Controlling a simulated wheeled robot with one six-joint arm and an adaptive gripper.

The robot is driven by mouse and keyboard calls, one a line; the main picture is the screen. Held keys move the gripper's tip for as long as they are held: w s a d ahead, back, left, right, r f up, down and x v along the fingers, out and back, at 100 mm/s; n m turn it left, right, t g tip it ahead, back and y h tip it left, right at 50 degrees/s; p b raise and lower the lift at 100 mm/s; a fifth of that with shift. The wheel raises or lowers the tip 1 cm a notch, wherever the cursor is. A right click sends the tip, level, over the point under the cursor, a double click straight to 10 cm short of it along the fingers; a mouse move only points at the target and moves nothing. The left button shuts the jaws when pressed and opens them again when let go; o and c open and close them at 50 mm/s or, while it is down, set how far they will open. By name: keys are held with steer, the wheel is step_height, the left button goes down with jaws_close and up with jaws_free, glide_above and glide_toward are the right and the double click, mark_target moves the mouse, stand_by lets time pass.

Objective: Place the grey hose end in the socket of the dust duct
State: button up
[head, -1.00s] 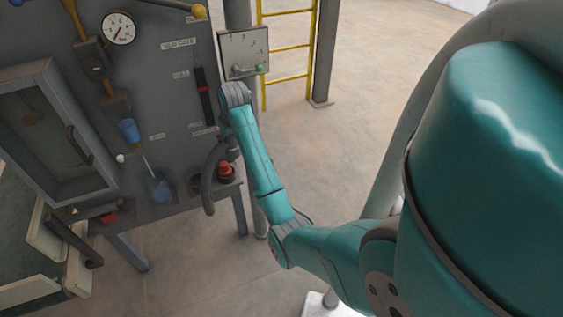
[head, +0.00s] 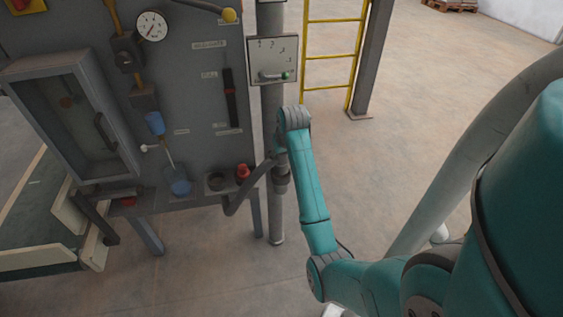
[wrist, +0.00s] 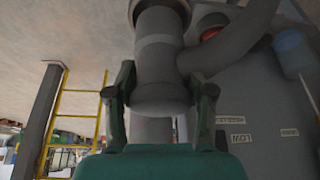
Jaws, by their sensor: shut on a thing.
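The dark grey hose (head: 236,203) curves from the bench edge up to the duct post. My gripper (wrist: 160,97) is shut on the grey hose end (wrist: 158,70). In the wrist view its two green fingers flank the hose end, and the hose bends off to the upper right. In the head view my gripper (head: 281,150) is beside the dust duct (head: 276,215), just above its dark collar-like socket (head: 281,182). In the wrist view the hose end is lined up with a dark collar (wrist: 160,8). How deep it sits there I cannot tell.
The grey machine panel (head: 190,90) stands left of the duct. A red knob (head: 243,172) and a dark round opening (head: 216,181) sit on its bench. A lever plate (head: 272,60) is above my gripper. A yellow ladder (head: 330,55) stands behind.

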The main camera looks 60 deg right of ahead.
mark_target(281, 162)
steer(key=shift+f, duration=1.55)
steer(key=shift+f, duration=0.15)
steer(key=o, duration=1.2)
steer(key=shift+o, duration=0.2)
